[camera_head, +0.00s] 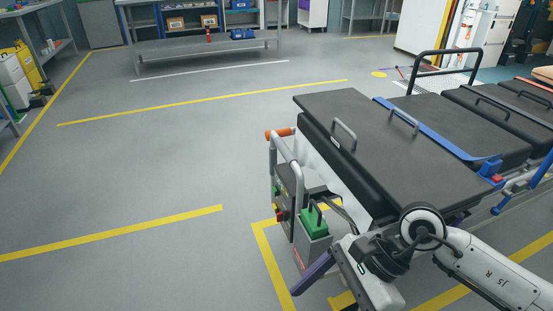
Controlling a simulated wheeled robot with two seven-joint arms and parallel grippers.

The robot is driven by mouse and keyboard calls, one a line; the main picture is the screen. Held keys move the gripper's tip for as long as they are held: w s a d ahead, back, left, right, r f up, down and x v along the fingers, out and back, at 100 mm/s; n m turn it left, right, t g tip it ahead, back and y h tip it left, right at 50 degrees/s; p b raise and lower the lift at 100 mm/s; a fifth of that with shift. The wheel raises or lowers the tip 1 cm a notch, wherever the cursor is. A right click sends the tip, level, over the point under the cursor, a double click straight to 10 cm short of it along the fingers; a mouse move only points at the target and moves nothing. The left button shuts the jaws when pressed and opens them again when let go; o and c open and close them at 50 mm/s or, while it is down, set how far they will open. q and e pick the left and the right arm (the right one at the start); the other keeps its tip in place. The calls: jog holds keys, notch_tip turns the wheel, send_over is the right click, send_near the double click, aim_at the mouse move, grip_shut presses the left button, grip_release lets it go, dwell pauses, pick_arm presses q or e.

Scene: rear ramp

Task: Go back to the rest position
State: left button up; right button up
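My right arm (490,270) comes in from the lower right corner. Its white links and dark joints bend down toward the bottom edge, in front of the near end of a cart-like unit with a flat black top (390,140). The arm's far end runs out of the picture, so my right gripper is not seen. My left arm and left gripper are not in view. No held object shows.
The unit's near end carries a grey rail with an orange grip (280,133) and a green-topped box (313,222). Black and blue-edged panels continue right. Open grey floor with yellow lines (120,234) lies left. A grey workbench (205,47) stands at the back.

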jog(key=s+a+r+m+y, duration=0.3)
jog(key=a+r+y, duration=0.2)
jog(key=a, duration=0.3)
jog(key=w+a+r+m+t+y, duration=0.3)
jog(key=r+m+t+y, duration=0.6)
jog(key=m, duration=0.5)
jog(key=w+d+f+m+t+h, duration=0.2)
jog(key=w+d+m+t+h, duration=0.6)
jog(key=m, duration=0.9)
jog(key=d+f+m+t+h, duration=0.1)
jog(key=d+f+m+h, duration=0.55)
jog(key=f+m, duration=0.5)
jog(key=s+d+f+m+g+h, duration=0.4)
jog(key=s+f+m+g, duration=0.2)
jog(key=s+f+m, duration=0.5)
pick_arm(q)
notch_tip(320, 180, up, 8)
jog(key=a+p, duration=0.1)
jog(key=p, duration=1.2)
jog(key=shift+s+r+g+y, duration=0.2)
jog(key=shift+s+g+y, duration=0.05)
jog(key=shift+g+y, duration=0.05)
pick_arm(e)
jog(key=shift+n+g, duration=0.4)
jog(key=shift+n, duration=0.55)
jog(key=v, duration=0.5)
jog(key=shift+w+d+r, duration=0.15)
jog(key=shift+w+r, duration=0.15)
jog(key=shift+w, duration=0.1)
